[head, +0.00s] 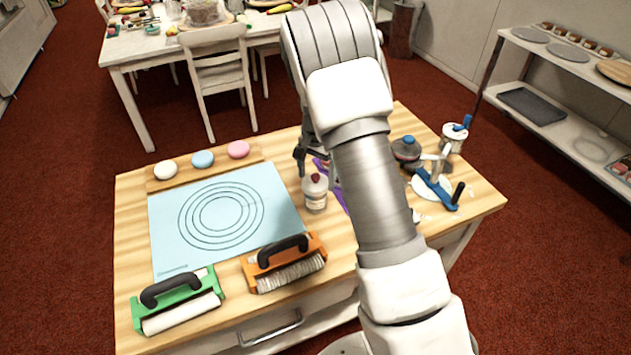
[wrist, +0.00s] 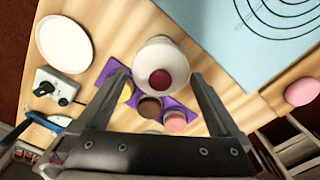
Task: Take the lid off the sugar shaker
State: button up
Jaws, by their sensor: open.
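A pale bottle with a dark red cap, which looks to be the sugar shaker (head: 315,196), stands upright on the wooden table right of the blue mat. In the wrist view the shaker (wrist: 150,58) is seen from above, its round dark red cap, the lid (wrist: 160,80), in place. My gripper (wrist: 159,76) is open, its two fingertips on either side of the shaker's top in that view. I cannot tell whether they touch it. In the head view my gripper (head: 302,160) is just behind the shaker, partly hidden by my arm.
A purple tray (wrist: 188,101) with small coloured pots is close beside the shaker. The blue mat (head: 270,205) lies left. Orange (head: 285,262) and green (head: 178,300) rollers lie in front.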

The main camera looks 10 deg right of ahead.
jog(key=shift+f, duration=0.35)
jog(key=c, duration=1)
jog(key=shift+o, duration=0.2)
jog(key=shift+r, duration=0.1)
